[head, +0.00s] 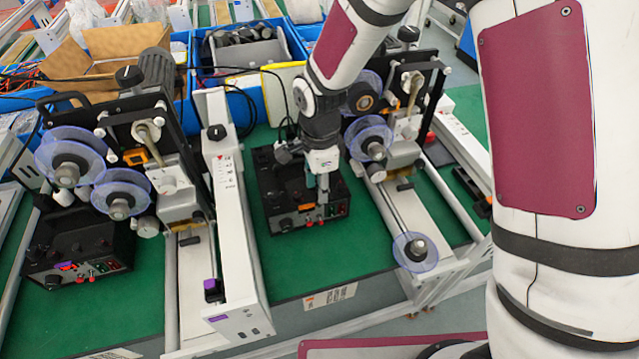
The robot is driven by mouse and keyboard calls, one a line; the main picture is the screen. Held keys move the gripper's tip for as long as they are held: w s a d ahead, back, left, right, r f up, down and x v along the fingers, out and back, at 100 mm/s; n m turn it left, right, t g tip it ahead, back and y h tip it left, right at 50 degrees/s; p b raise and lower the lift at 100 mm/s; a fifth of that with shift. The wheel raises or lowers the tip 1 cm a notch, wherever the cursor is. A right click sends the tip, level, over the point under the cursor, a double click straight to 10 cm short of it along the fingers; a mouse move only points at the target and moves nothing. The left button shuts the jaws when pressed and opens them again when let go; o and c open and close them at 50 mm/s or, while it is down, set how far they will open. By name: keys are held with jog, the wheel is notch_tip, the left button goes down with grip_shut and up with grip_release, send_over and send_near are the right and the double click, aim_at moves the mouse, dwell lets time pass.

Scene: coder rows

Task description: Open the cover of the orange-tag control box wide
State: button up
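A black control box (280,215) with knobs and small red and green switches sits on the green bench mat in the middle. My gripper (318,206) points down in front of it, close to its front panel, and hides part of it. I cannot tell whether they touch or whether the fingers are apart. A second black control box (75,262) with red switches sits at the lower left. A long white housing (243,245) between them has a purple tag at its front end.
Two reel machines with purple-rimmed discs (120,195) (414,252) stand left and right of the middle box. Blue bins (290,45) and an open cardboard box (85,50) stand behind. The green mat (290,270) before the middle box is clear.

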grip_shut()
